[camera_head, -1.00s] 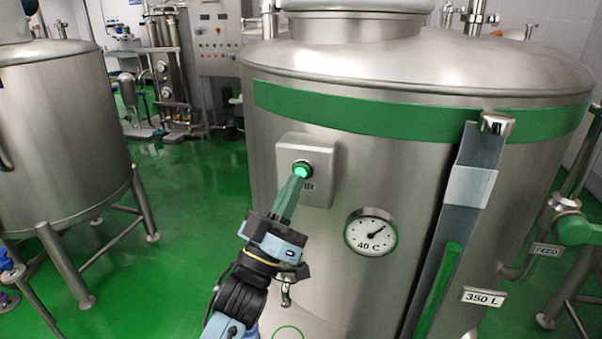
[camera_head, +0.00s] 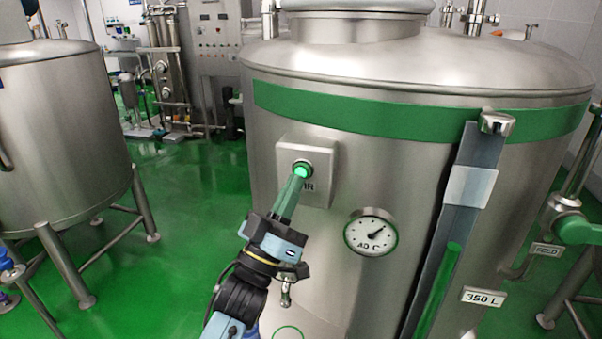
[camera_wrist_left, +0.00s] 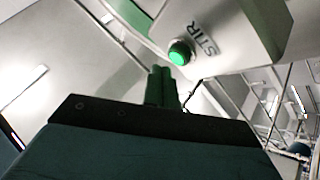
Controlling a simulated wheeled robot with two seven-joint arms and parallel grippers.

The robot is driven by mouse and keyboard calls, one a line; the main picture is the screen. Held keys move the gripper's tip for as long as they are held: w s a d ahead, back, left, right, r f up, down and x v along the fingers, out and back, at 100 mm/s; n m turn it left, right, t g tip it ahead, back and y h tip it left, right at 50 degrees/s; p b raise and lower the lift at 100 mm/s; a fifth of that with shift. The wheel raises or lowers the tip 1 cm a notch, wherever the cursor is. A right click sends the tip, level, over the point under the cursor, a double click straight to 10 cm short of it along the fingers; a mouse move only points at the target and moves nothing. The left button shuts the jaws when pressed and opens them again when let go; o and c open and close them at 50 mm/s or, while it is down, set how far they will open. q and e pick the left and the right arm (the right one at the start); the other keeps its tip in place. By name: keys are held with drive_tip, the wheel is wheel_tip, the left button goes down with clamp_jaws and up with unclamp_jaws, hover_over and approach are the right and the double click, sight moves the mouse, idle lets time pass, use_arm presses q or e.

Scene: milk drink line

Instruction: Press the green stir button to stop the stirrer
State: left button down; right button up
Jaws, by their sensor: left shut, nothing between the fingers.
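The green stir button (camera_head: 302,170) glows on a grey box (camera_head: 318,190) on the front of the steel tank (camera_head: 300,245). In the left wrist view the green button (camera_wrist_left: 180,53) shows next to the letters STIR. My left gripper (camera_head: 297,180) is shut and empty, with its green-tinted fingers pointing up at the button. In the head view the fingertips overlap the button's lower edge. In the left wrist view the fingertips (camera_wrist_left: 160,72) show just below the button, with a small gap in the picture. I cannot tell whether they touch it. My right gripper is not in view.
A dial marked 40 C (camera_head: 371,232) sits right of the box on the tank. A level tube (camera_head: 446,265) and a 350 L label (camera_head: 483,297) are farther right. Another steel tank (camera_head: 62,140) stands at the left, with green floor (camera_head: 195,215) between.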

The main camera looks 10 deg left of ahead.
use_arm(q)
drive_tip(key=shift+w, duration=0.1)
drive_tip(key=shift+w, duration=0.35)
drive_tip(key=shift+w, duration=0.45)
idle(0.6)
drive_tip(key=shift+s, duration=0.15)
drive_tip(key=shift+s+p, duration=0.3)
drive_tip(key=shift+s, duration=0.5)
drive_tip(key=shift+s, duration=0.1)
drive_tip(key=shift+s+a+p, duration=0.1)
drive_tip(key=shift+s+p, duration=0.9)
drive_tip(key=shift+s, duration=1.9)
